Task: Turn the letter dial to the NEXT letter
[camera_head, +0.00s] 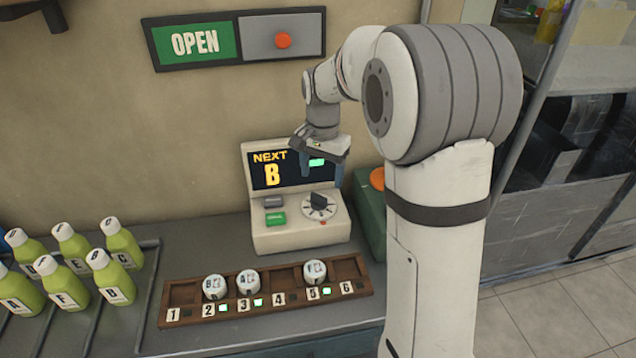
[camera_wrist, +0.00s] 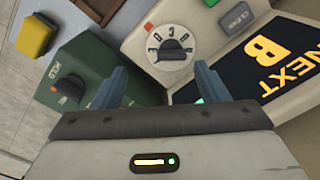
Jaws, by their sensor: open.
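The letter dial (camera_head: 319,207) is a round white disc with a dark knob, on the front of a cream machine (camera_head: 300,233). In the wrist view the dial (camera_wrist: 170,45) shows its dark knob and letters around its rim; I cannot tell surely which letter is selected. The machine's screen (camera_head: 272,172) reads NEXT and B; it also shows in the wrist view (camera_wrist: 262,62). My gripper (camera_head: 322,170) is open and empty above the dial, in front of the screen. In the wrist view its blue fingers (camera_wrist: 162,80) are spread below the dial, apart from the knob.
A green button (camera_head: 275,219) sits left of the dial. A wooden rack (camera_head: 265,290) with lettered white caps lies in front. Several lettered green bottles (camera_head: 120,243) stand at left.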

